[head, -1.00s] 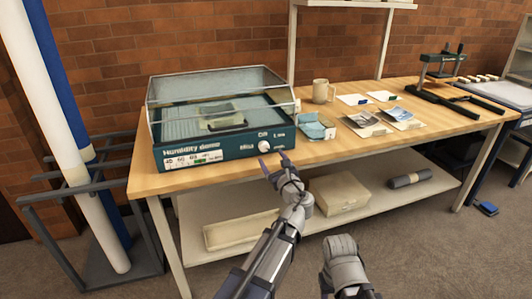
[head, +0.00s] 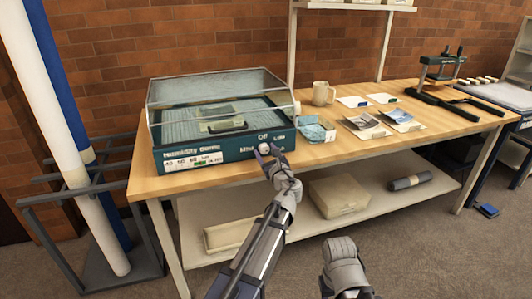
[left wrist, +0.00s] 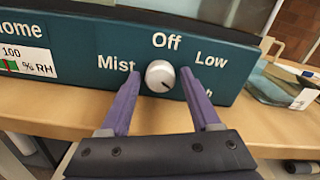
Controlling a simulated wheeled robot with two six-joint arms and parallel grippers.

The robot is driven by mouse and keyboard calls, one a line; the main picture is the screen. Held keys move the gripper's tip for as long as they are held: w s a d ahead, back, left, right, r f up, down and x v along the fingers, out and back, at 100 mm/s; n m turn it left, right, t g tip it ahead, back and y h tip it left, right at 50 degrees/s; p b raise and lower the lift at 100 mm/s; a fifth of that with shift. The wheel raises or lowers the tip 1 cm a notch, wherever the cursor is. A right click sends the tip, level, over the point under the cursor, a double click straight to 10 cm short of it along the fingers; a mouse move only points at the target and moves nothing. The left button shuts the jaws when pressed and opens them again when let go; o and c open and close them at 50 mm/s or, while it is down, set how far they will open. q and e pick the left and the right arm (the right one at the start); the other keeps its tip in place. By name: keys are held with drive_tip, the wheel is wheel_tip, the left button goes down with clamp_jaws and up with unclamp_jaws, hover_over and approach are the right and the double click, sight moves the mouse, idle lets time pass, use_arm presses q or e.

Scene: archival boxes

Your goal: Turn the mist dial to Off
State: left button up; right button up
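The mist dial is a round white knob (left wrist: 160,76) on the dark teal front panel of the humidity dome (head: 215,160). In the left wrist view, Mist is printed left of it, Off above it and Low at its upper right. A label at the lower right is partly hidden by a finger. A small dark mark on the knob appears toward its lower right. My left gripper (left wrist: 160,72) is open, its purple fingers on either side of the knob with small gaps showing. In the head view, my left gripper (head: 266,152) is at the panel's right part.
The dome stands on a wooden bench (head: 330,155). To its right are a teal packet (head: 313,130), a beige mug (head: 321,93), photos and cards, and a dark press (head: 440,85). A lower shelf holds a box (head: 338,198). Rolls stand in a rack at the left.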

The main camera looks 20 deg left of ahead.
use_arm(q)
clamp_jaws()
drive_tip(key=shift+n, duration=0.3)
drive_tip(key=n, duration=1.1)
drive_tip(key=shift+a+f+n, duration=0.1)
drive_tip(key=shift+n, duration=0.3)
drive_tip(key=n, duration=0.5)
drive_tip(key=shift+s, duration=0.1)
drive_tip(key=n, duration=0.6)
drive_tip(key=shift+f, duration=0.1)
drive_tip(key=shift+n, duration=0.3)
